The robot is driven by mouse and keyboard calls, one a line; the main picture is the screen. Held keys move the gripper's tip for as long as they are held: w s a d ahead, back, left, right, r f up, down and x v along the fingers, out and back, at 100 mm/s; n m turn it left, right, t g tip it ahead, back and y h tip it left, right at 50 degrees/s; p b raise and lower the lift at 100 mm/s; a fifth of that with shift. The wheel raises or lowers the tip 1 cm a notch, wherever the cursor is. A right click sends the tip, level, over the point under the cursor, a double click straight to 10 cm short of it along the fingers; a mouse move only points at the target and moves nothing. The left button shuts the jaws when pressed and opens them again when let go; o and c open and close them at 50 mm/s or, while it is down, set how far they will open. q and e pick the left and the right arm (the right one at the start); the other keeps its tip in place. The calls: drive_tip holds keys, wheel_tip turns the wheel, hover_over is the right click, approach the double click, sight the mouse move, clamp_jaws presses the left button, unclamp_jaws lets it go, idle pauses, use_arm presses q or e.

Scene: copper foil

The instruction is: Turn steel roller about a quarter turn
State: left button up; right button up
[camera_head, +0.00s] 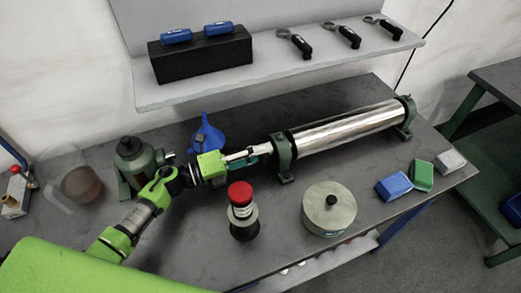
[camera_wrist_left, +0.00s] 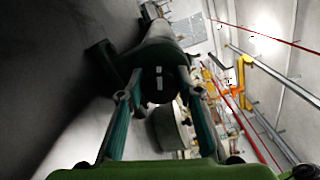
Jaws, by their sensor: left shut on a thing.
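The steel roller (camera_head: 345,128) lies level across the bench, shiny and cylindrical, carried by a dark green bearing stand at its near left end (camera_head: 284,160) and another at its far right end (camera_head: 407,118). My left gripper (camera_head: 261,151) is at the roller's left end, in line with it, and shut on its shaft end. In the left wrist view its two teal fingers (camera_wrist_left: 158,98) stand on either side of a dark round end with a pale mark. The grip contact itself is mostly hidden. My right gripper is in neither view.
Blue (camera_head: 394,187), green (camera_head: 421,175) and white (camera_head: 450,161) boxes lie right. A shelf (camera_head: 275,68) overhangs behind.

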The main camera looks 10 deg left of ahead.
use_arm(q)
drive_tip(key=shift+n+p, duration=0.4)
drive_tip(key=shift+n, duration=1.1)
drive_tip(key=shift+f, duration=0.1)
drive_tip(key=o, duration=1.1)
